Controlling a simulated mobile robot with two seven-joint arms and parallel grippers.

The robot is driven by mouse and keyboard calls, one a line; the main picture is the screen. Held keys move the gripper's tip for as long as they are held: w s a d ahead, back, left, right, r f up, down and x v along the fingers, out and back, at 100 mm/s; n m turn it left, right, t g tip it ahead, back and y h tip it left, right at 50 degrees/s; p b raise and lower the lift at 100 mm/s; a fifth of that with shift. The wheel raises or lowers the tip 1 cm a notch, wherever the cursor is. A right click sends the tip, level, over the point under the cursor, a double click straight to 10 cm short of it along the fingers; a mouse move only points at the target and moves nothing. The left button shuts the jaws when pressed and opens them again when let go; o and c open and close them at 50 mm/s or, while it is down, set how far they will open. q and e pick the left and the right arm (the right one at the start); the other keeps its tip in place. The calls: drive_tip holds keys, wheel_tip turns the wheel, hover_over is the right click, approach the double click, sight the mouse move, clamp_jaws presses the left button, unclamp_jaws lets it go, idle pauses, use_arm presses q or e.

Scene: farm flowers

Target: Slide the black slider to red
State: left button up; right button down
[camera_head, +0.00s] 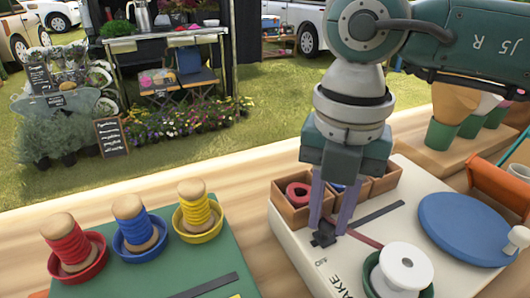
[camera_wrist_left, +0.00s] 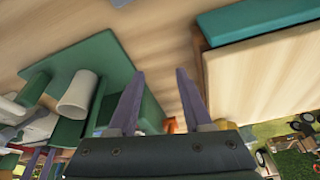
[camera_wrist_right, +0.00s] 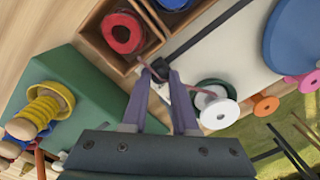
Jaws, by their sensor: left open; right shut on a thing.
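The black slider (camera_head: 323,238) is a small dark block on the cream board (camera_head: 300,262), at the near left end of a dark strip (camera_head: 375,218). My right gripper (camera_head: 328,226) points down with its purple fingers shut on the slider. The right wrist view shows the slider (camera_wrist_right: 160,68) between the fingertips, partly hidden. The red roll (camera_head: 298,194) lies in the leftmost wooden compartment, just behind the slider. A blue roll (camera_wrist_right: 173,3) is in the compartment beside it. My left gripper (camera_wrist_left: 160,88) is open and empty, seen only in the left wrist view.
A white spool (camera_head: 402,268) and a blue disc (camera_head: 466,229) stand on the board to the right. A reddish strip (camera_head: 363,240) runs from near the slider towards the spool. Red, blue and yellow ribbon spools (camera_head: 200,212) stand on a green board at left.

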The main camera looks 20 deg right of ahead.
sight(325, 223)
drive_tip(key=c, duration=1.2)
unclamp_jaws()
drive_tip(key=shift+a+r, duration=0.1)
drive_tip(key=shift+a, duration=0.1)
use_arm(q)
drive_tip(key=shift+a, duration=0.15)
use_arm(e)
drive_tip(key=shift+o, duration=1.2)
use_arm(q)
drive_tip(key=shift+r+p, duration=0.3)
drive_tip(key=shift+r, duration=0.1)
use_arm(e)
wheel_tip(325, 223, up, 10)
